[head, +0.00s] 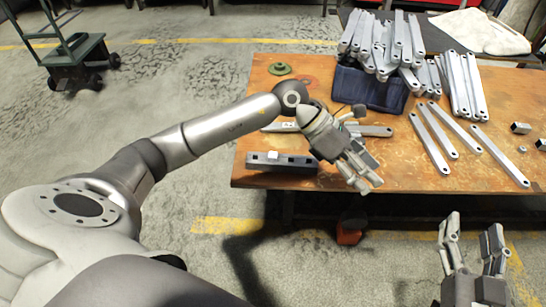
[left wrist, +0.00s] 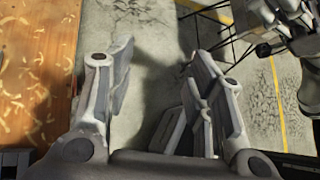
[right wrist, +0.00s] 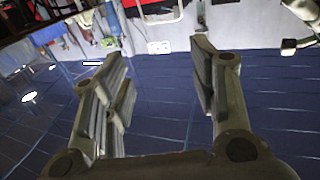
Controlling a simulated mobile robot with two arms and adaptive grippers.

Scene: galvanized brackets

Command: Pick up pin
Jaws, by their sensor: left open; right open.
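I cannot tell for sure which thing is the pin. A dark metal bar with holes (head: 258,162) lies at the table's front left, with a small pale piece (head: 272,154) on top. Two small metal blocks, one (head: 520,128) and another (head: 541,144), sit at the table's right. My left gripper (head: 364,184) is open and empty at the table's front edge, right of the bar; it also shows in the left wrist view (left wrist: 160,65). My right gripper (head: 472,232) is open and empty in front of the table, and in the right wrist view (right wrist: 158,58).
The wooden table (head: 400,170) carries a dark blue bin (head: 368,92) heaped with grey bracket bars (head: 385,45). Several more bars (head: 430,143) lie to its right. A green round part (head: 280,69) lies at the back left. A cart (head: 78,62) stands on the floor far left.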

